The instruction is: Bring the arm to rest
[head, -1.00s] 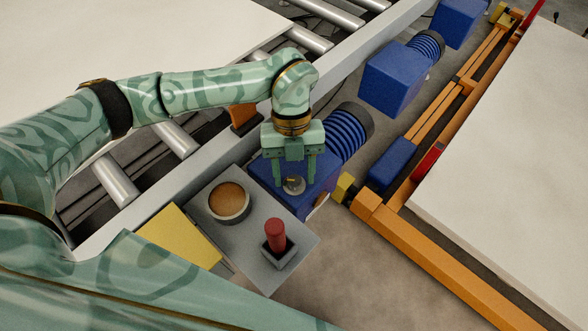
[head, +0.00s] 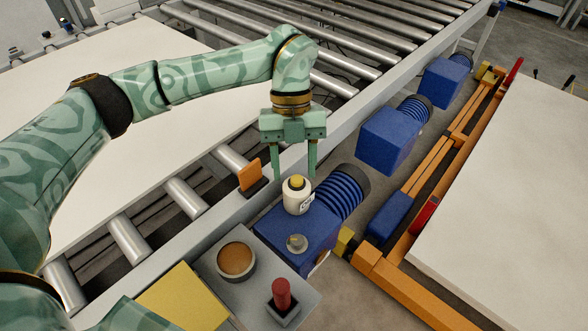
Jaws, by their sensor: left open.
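A small white bottle (head: 298,201) with a yellow cap and a label stands upright just below the fingertips in the picture, apparently on the blue motor housing (head: 277,233). The fingertips reach about the height of the cap in the picture, one to each side, and show no contact with it. My left arm comes in from the left, bent at the wrist above the conveyor side rail. My right gripper is out of view.
A grey panel (head: 233,289) with a brown round dish (head: 236,260) and a red-handled switch (head: 281,293) lies in front. A yellow plate (head: 183,298) is beside it. Conveyor rollers (head: 186,197) lie behind. Orange framing (head: 415,286) and a pale slab (head: 510,200) are right.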

